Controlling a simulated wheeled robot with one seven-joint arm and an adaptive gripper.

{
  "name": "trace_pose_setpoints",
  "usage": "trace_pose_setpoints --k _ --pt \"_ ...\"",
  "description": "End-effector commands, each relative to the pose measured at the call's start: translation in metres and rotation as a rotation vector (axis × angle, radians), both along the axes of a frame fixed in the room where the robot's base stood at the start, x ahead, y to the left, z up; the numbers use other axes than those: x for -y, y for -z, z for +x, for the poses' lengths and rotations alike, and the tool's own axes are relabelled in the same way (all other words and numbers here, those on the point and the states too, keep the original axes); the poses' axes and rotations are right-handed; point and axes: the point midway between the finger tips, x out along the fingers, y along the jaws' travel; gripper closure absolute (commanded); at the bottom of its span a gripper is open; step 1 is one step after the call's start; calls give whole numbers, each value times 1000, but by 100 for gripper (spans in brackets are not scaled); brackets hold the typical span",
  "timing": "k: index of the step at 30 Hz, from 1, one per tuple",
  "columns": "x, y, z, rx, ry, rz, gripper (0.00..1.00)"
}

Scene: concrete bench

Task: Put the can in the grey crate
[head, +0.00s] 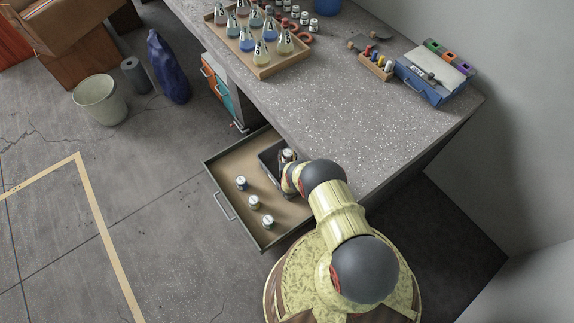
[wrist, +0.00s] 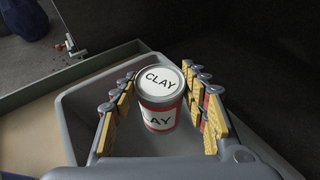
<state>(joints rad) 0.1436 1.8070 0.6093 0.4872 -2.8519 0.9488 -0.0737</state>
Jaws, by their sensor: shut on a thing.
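The can (wrist: 160,88) is red with a white lid and a white label, both reading CLAY. In the wrist view my gripper (wrist: 163,80) is shut on it, with yellow-padded fingers on its left and right sides. The can is upright and within the outline of the grey crate (wrist: 72,103). I cannot tell whether it touches the crate floor. In the head view the crate (head: 266,163) sits in the open drawer, and the can (head: 287,154) shows at its right end beside my gripper (head: 289,172). My arm hides part of the crate.
The open drawer (head: 232,170) also holds several small cans (head: 254,202) left of and below the crate. The bench (head: 350,105) overhangs on the right, with a wooden tray of flasks (head: 262,71). A bin (head: 100,100) stands on the floor.

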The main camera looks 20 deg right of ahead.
Motion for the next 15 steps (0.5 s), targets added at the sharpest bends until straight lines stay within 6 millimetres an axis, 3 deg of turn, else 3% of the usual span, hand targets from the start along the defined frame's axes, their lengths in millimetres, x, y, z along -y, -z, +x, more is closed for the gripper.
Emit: trace_pose_setpoints --k 3,11,15 --pt "0 26 0 1 0 0 95" --pt "0 43 2 4 0 -1 95" --pt "0 62 1 2 0 0 95"
